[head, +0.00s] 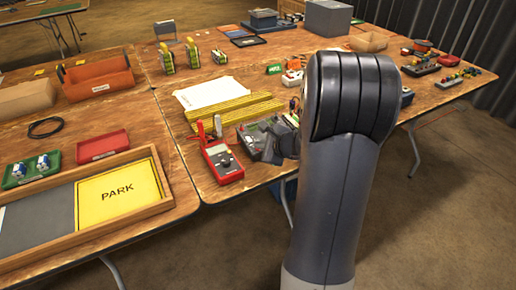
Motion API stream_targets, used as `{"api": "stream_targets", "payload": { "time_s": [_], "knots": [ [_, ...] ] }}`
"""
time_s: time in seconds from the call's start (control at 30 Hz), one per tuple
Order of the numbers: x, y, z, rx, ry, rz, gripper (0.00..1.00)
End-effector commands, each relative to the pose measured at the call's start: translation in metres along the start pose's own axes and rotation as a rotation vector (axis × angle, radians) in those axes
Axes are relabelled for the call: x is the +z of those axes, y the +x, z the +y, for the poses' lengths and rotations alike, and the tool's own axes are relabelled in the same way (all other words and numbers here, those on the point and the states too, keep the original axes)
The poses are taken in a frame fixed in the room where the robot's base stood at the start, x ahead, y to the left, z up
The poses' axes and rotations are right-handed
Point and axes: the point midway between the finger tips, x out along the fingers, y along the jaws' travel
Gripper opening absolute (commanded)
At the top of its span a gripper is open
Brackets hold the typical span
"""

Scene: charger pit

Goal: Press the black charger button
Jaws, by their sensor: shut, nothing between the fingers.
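A dark charger-like box (246,137) sits near the front edge of the right-hand table, just right of a red meter. Its black button cannot be made out. My gripper (268,148) shows as a dark grey shape over the right part of this box, its fingers shut and empty. My arm's large grey link hides the wrist and part of the table behind it. Whether the fingertips touch the box cannot be told.
The red meter (222,163) stands close on the left. Yellow ribbed strips (235,112) and a white sheet (208,92) lie behind. A wooden-framed tray (160,216) with a yellow PARK panel (118,195) fills the left table's front.

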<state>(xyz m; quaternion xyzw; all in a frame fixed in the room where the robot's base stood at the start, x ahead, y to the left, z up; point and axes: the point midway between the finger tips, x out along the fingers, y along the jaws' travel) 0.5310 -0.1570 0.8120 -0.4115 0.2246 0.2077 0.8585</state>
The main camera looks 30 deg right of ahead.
Motion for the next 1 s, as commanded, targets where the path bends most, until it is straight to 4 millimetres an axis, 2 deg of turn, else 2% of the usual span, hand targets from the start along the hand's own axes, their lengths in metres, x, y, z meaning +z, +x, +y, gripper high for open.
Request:
{"api": "stream_targets", "payload": {
  "time_s": [0.37, 0.77, 1.0],
  "knots": [
    [0.007, -0.010, -0.007, 0.000, 0.001, 0.001, 0.00],
    [0.009, -0.012, -0.009, 0.001, 0.001, 0.001, 0.00],
    [0.020, -0.027, -0.021, -0.001, 0.000, 0.000, 0.00]
  ]
}}
